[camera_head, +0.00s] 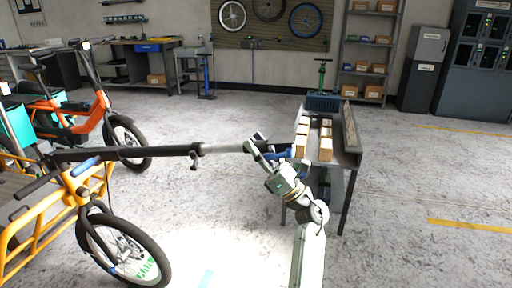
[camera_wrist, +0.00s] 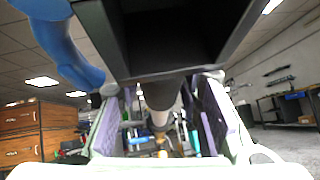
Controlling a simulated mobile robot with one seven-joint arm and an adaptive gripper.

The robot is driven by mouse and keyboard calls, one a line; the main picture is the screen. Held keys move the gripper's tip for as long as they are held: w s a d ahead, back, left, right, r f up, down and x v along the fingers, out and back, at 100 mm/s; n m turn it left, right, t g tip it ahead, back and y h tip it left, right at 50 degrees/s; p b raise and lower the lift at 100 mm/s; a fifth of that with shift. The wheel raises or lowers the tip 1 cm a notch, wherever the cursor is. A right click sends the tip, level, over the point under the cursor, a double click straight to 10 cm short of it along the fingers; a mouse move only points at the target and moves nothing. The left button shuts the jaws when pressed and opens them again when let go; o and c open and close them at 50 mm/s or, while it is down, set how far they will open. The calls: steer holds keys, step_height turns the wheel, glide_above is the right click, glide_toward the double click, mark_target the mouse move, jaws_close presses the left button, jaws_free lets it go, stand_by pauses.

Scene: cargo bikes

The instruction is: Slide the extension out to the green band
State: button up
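A long tube reaches right from the yellow cargo bike. Its black outer sleeve (camera_head: 150,153) leads into a pale silver extension (camera_head: 222,148). No green band can be made out. My gripper (camera_head: 256,148) is at the extension's right end, beside a small black end piece (camera_head: 261,136). In the wrist view my two fingers (camera_wrist: 160,118) stand on either side of the tube (camera_wrist: 160,97), under a black box-shaped part (camera_wrist: 170,45). A blue curved part (camera_wrist: 62,50) is at the upper left there. Whether the fingers press on anything is unclear.
A bench (camera_head: 347,158) with small boxes stands just right of my gripper. The yellow bike (camera_head: 62,222) is at lower left, an orange bike (camera_head: 85,130) behind it. Shelves (camera_head: 370,50) and a workbench (camera_head: 135,60) line the back wall. The middle floor is clear.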

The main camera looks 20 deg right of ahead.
jaws_close()
stand_by(0.3)
steer(key=shift+s+d+f+b, duration=0.1)
steer(key=shift+s+d+b, duration=0.2)
steer(key=shift+b, duration=0.1)
steer(key=s+d+r+b, duration=0.2)
steer(key=s+d+b, duration=0.3)
steer(key=d, duration=0.3)
steer(key=s+d+r+b, duration=0.2)
steer(key=s+d+b, duration=0.3)
steer(key=d, duration=0.3)
steer(key=shift+s, duration=0.45)
steer(key=shift+d, duration=0.1)
